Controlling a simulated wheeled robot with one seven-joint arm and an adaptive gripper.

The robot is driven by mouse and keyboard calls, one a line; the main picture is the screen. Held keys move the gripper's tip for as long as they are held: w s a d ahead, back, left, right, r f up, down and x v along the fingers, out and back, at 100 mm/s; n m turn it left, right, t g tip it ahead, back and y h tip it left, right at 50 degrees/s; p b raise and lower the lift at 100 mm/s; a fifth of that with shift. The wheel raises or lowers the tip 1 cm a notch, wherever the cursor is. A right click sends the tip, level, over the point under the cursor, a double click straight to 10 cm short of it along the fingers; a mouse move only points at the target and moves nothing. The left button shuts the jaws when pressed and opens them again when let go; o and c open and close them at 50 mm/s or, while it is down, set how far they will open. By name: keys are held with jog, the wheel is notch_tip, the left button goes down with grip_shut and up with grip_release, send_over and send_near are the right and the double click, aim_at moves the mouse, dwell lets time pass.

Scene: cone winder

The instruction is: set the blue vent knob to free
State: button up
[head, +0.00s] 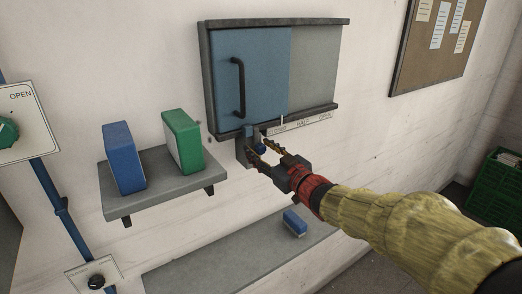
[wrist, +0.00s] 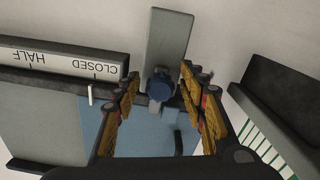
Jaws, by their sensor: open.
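The blue vent knob (head: 261,149) sits on a grey plate under the left part of the sliding panel; it also shows in the wrist view (wrist: 160,86). My gripper (head: 258,152) is open, with one yellow-padded finger on each side of the knob. In the wrist view the knob lies between the open fingers (wrist: 160,78), with a gap visible on the left. I cannot tell whether the right finger touches it. No "free" mark is readable. The blue sliding panel (head: 262,75) has a black handle, and its white pointer (wrist: 90,94) stands by CLOSED.
A scale strip (head: 300,124) reads CLOSED, HALF and OPEN. A grey shelf (head: 150,195) at left holds a blue box (head: 124,158) and a green box (head: 183,141). A lower ledge (head: 220,258) carries a small blue block (head: 295,223). A green crate (head: 498,188) stands at right.

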jog(key=shift+c, duration=0.7)
grip_shut()
